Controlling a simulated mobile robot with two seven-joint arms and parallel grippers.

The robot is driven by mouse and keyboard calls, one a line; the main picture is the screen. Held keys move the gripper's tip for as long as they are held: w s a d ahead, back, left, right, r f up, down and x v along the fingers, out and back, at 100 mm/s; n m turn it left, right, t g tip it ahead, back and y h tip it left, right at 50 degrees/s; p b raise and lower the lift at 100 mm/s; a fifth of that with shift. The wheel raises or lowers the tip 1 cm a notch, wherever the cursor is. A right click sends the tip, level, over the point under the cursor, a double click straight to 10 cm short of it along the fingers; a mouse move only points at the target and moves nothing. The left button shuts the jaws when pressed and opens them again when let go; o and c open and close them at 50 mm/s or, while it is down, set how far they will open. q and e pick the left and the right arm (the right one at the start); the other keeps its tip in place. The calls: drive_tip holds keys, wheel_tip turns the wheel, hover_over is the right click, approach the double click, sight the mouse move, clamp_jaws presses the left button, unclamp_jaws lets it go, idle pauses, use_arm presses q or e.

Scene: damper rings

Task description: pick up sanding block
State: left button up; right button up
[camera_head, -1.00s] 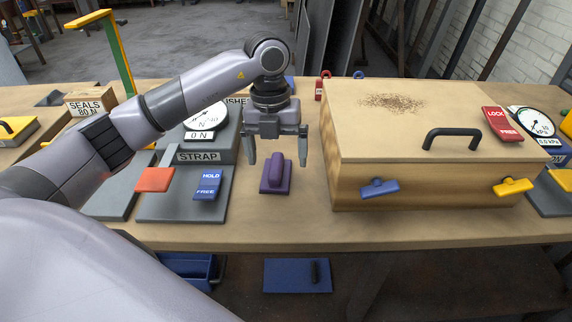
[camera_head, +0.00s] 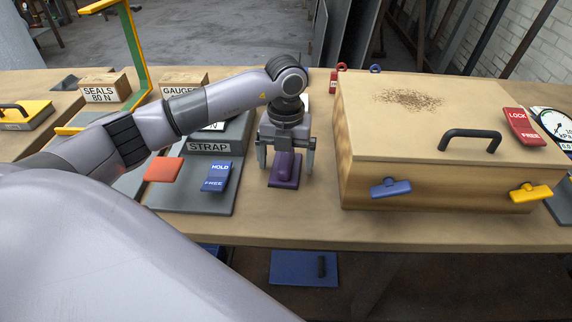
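The sanding block, taken to be the purple block (camera_head: 285,170) with a raised grip, lies flat on the workbench (camera_head: 260,225) between the grey strap unit and the wooden box. My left gripper (camera_head: 286,168) points down over it, with one finger on each side of the grip. The fingers are apart and I see gaps between them and the grip. The top of the block is partly hidden by the gripper. My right gripper is not in view.
The wooden box (camera_head: 420,125), with a black handle and brown dust on its lid, stands close on the right. The strap unit (camera_head: 195,198), with red and blue levers, is close on the left. Bench in front of the block is clear.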

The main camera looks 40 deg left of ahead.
use_arm(q)
drive_tip(key=c, duration=1.1)
drive_tip(key=shift+r, duration=0.15)
wheel_tip(320, 180, up, 12)
wheel_tip(320, 180, up, 8)
drive_tip(key=p, duration=0.2)
hover_over(286, 157)
